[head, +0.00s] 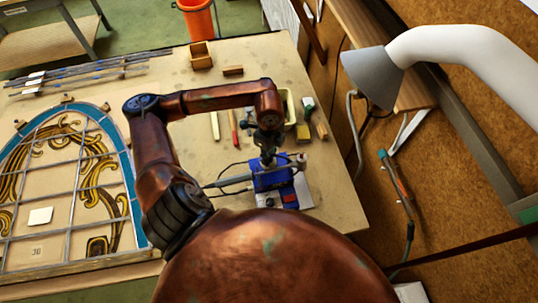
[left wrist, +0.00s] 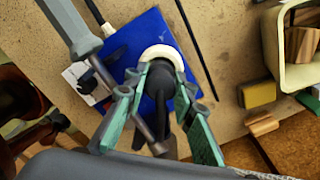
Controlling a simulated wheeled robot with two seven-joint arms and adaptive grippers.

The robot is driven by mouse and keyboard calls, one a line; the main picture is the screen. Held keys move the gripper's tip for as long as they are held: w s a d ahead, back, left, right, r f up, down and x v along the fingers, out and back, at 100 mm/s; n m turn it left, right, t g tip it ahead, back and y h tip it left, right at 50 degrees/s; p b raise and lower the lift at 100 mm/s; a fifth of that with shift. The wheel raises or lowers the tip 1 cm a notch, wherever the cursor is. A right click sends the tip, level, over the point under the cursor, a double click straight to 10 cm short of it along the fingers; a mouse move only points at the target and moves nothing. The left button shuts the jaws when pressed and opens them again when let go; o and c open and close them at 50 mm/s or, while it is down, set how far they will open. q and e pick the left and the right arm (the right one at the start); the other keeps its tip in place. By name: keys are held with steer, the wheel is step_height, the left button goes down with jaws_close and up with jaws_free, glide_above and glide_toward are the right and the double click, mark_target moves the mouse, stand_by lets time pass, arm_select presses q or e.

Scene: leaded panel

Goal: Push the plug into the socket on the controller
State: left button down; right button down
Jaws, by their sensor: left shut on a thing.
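The controller is a blue box (head: 270,178) on the table, below my left gripper (head: 268,152); its blue top (left wrist: 148,32) fills the middle of the left wrist view. A round white ring, the socket (left wrist: 163,51), stands out on that top. My left gripper (left wrist: 161,78) is shut on the black plug (left wrist: 160,92), with green-grey fingers on either side. The plug is in front of the ring and overlaps it; how deep it sits is hidden. My right gripper is in neither view.
A grey tool handle (head: 230,181) lies beside the controller. The leaded panel (head: 70,185) lies at left. A pale container (left wrist: 292,50), a yellow block (left wrist: 259,93) and wooden pieces are close by. A white lamp (head: 440,48) hangs at right.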

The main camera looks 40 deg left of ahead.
arm_select(q)
steer(key=shift+f, duration=0.35)
steer(key=c, duration=1.5)
jaws_free()
steer(key=shift+c, duration=0.2)
step_height(320, 180, up, 12)
steer(key=shift+r, duration=0.1)
